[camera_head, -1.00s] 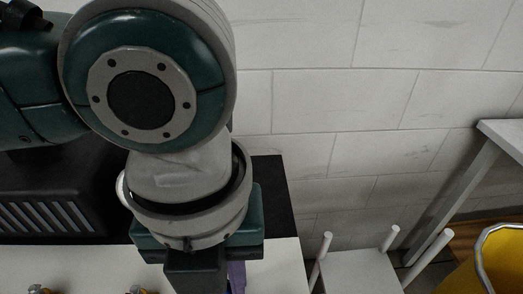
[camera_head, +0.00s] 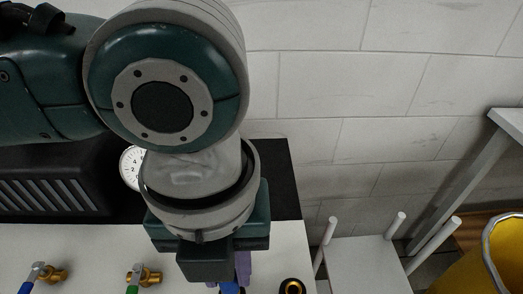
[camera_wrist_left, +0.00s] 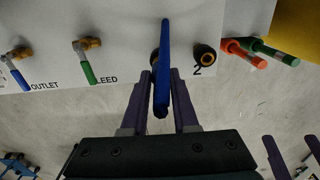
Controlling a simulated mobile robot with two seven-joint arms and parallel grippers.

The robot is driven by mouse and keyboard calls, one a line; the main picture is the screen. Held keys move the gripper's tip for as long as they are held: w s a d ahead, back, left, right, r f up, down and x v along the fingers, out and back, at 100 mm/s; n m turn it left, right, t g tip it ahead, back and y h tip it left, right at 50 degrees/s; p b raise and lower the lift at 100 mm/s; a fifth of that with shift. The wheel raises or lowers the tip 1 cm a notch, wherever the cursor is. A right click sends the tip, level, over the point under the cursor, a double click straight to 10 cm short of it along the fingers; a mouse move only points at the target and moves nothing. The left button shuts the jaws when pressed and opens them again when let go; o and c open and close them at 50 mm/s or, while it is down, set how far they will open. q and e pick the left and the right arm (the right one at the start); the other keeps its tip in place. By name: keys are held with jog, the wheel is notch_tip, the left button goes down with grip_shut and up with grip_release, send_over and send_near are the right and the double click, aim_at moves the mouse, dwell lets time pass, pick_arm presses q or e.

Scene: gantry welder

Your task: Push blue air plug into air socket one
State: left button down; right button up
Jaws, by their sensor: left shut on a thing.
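My left gripper (camera_wrist_left: 162,85) is shut on the blue air plug (camera_wrist_left: 162,70), a long blue piece between its purple fingers. In the head view the left gripper (camera_head: 238,270) points down over the white panel (camera_head: 90,250), and a bit of the blue plug (camera_head: 229,288) shows at the bottom edge. A dark round fitting left of the printed "2" lies mostly behind the plug in the wrist view. I cannot tell whether the plug touches it. The brass socket (camera_wrist_left: 207,55) by the "2" is free. My right gripper (camera_wrist_left: 294,153) has its purple fingers apart, with nothing visible between them.
A blue-handled valve (camera_wrist_left: 20,70) marked OUTLET and a green-handled valve (camera_wrist_left: 87,65) stand left of the plug. Orange (camera_wrist_left: 245,53) and green (camera_wrist_left: 272,52) pieces lie right of socket two. A gauge (camera_head: 131,168) sits behind my arm. A yellow bin (camera_head: 492,258) stands at right.

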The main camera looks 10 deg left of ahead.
pick_arm(q)
jog(key=shift+f, duration=0.4)
jog(key=c, duration=0.6)
grip_release()
jog(key=shift+r, duration=0.1)
jog(key=shift+r, duration=0.1)
